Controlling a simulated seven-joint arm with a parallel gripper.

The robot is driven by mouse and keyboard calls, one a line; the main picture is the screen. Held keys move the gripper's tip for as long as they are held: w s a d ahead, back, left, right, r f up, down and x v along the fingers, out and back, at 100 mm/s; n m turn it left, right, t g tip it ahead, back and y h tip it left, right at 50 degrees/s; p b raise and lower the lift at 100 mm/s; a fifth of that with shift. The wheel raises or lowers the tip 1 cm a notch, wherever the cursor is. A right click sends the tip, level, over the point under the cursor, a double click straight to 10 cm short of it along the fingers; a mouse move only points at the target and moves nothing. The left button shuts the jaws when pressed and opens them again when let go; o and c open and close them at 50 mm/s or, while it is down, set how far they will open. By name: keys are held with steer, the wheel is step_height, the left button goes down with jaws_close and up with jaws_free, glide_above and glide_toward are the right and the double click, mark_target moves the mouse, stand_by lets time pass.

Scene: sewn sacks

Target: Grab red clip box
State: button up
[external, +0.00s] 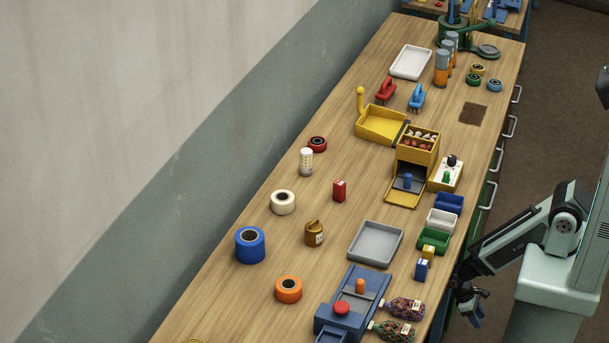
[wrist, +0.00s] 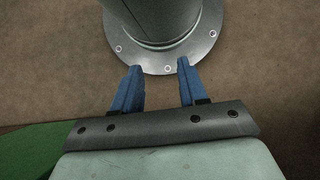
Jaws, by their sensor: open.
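A small red box (external: 339,190), which looks like the red clip box, stands upright near the middle of the wooden bench in the external view. It has a small pale mark on its top. My gripper (external: 472,305) hangs off the right side of the bench, low and well apart from the box. In the wrist view, the two blue fingers of my gripper (wrist: 158,72) are spread apart with nothing between them. The red box does not show in the wrist view.
Small bins (external: 434,240) line the right edge, between my arm and the box. Bare wood surrounds the box.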

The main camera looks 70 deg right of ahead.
steer(key=o, duration=0.4)
steer(key=shift+w, duration=0.1)
